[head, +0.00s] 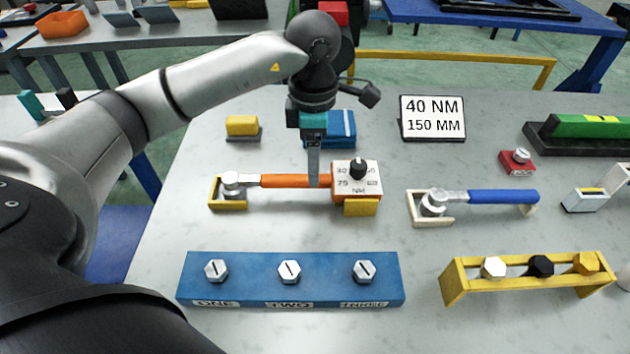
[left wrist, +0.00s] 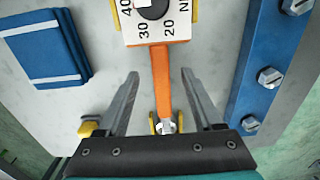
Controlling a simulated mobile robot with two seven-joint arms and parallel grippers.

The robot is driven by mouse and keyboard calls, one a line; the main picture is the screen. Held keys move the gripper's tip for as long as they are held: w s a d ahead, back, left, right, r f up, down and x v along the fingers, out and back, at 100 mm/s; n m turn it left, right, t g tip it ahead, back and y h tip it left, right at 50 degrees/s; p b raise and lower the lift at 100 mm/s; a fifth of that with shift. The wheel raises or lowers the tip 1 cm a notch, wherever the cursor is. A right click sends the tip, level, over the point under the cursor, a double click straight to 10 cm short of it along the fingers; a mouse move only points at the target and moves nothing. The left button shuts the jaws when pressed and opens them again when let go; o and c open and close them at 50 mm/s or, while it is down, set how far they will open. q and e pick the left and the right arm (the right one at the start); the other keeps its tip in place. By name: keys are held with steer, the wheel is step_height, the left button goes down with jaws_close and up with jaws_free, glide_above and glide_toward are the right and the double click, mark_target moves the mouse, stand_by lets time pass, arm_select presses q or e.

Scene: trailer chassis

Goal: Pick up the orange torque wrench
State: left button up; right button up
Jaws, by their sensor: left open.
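The orange torque wrench (head: 283,181) lies level across the left half of the table in the head view. Its silver head rests in a yellow cradle (head: 213,193), and its handle end meets a dial block (head: 357,177) marked with numbers and NM. My left gripper (head: 313,172) points down over the handle, near the dial block. In the left wrist view my open fingers stand on either side of the orange handle (left wrist: 162,85), apart from it. The head view cannot show whether the fingertips are level with the handle. My right gripper is in neither view.
A sign reading 40 NM, 150 MM (head: 433,118) stands behind. A blue-handled wrench (head: 500,197) lies to the right. A blue block with several bolts (head: 327,270) and a yellow bolt rack (head: 450,283) are in front. A blue box (head: 342,124) and a yellow block (head: 242,126) stand behind the orange wrench.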

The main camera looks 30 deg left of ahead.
mark_target(299, 186)
arm_select(q)
step_height(299, 186, down, 5)
steer(key=shift+r+b, duration=0.2)
steer(key=shift+b, duration=0.1)
steer(key=shift+c, duration=0.2)
jaws_close()
steer(key=shift+r, duration=0.1)
